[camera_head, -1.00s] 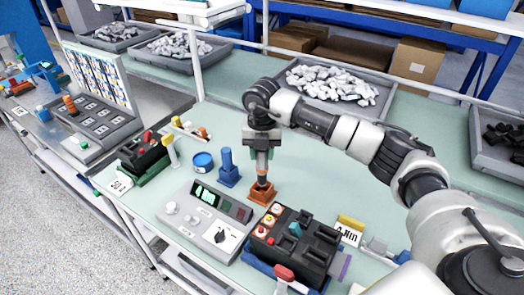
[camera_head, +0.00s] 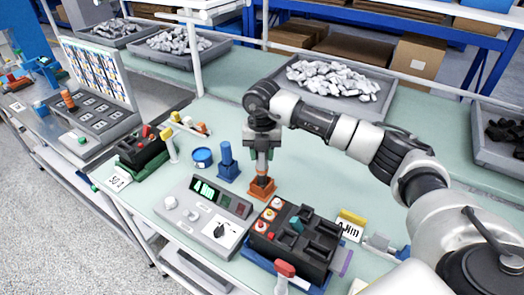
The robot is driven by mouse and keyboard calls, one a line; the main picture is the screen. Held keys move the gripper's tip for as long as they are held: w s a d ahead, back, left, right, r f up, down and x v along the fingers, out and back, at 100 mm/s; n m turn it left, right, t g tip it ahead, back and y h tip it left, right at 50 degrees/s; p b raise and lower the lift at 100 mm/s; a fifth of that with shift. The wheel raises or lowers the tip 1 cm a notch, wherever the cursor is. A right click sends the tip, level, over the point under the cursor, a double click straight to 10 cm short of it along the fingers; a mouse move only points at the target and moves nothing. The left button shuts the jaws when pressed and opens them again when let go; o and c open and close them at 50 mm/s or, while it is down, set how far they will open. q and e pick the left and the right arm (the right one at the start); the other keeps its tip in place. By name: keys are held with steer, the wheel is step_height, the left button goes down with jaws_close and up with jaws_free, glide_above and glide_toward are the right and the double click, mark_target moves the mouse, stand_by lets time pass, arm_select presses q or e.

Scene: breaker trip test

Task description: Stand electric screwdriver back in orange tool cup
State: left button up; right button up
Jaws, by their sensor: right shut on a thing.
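The orange tool cup (camera_head: 262,188) stands on the pale green bench, just behind the black breaker block. My right gripper (camera_head: 262,155) points down right above the cup and is shut on the electric screwdriver (camera_head: 263,172). The screwdriver is upright, a dark and orange shaft between the fingers and the cup. Its lower end is at the cup, and I cannot tell how deep it sits inside. My left gripper is not in view.
A blue cup with a blue tool (camera_head: 228,163) stands close left of the orange cup. A grey test meter (camera_head: 203,216) and the black breaker block (camera_head: 296,238) are in front. A grey bin of white parts (camera_head: 330,84) stands behind. Bench right of the cup is clear.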

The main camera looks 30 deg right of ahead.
steer(key=shift+f+b, duration=0.95)
steer(key=shift+f, duration=0.55)
steer(key=o, duration=1)
step_height(320, 180, up, 11)
steer(key=shift+f+b, duration=0.1)
steer(key=shift+b, duration=0.85)
